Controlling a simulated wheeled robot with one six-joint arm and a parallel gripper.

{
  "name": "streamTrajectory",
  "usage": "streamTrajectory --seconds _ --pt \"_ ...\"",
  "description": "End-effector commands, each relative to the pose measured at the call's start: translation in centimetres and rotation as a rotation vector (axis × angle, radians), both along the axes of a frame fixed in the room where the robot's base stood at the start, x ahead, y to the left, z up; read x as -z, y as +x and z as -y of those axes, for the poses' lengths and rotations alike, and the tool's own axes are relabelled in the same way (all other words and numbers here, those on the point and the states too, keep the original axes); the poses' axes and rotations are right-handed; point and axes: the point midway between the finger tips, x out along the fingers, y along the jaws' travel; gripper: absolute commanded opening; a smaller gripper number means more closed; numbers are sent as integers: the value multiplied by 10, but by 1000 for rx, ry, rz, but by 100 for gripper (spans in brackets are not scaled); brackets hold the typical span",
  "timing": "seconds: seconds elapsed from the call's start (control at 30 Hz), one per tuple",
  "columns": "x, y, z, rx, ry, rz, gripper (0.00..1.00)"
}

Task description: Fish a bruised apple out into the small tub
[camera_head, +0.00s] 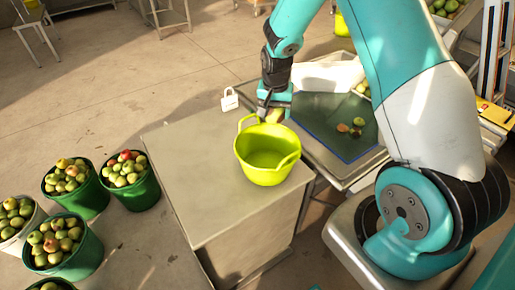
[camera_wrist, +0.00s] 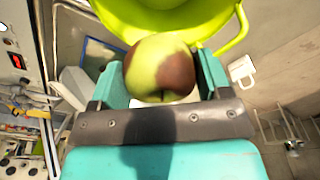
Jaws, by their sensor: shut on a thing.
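My gripper (camera_wrist: 160,82) is shut on a bruised apple (camera_wrist: 158,68), yellow-green with large brown patches, held between its two fingers. In the head view my gripper (camera_head: 270,112) is at the back rim of the small tub (camera_head: 268,177). The tub is bright yellow-green, with two handles, and stands upright on a grey cabinet top. Its visible inside is empty. In the wrist view the tub (camera_wrist: 222,18) fills the top, just beyond the apple. I cannot tell whether the apple is over the rim or just outside it.
Green buckets of apples (camera_head: 143,193) stand on the floor at left. The cabinet top (camera_head: 195,185) left of the tub is clear.

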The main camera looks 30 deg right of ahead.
Motion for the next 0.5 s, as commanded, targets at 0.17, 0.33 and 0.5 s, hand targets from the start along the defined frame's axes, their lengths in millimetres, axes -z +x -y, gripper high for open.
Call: streamTrajectory --seconds 0.17,0.33,0.5 --pt "8 0 -1 -2 0 0 44" --pt "25 1 -3 -4 0 0 44" --pt "47 0 -2 -3 0 -1 44"
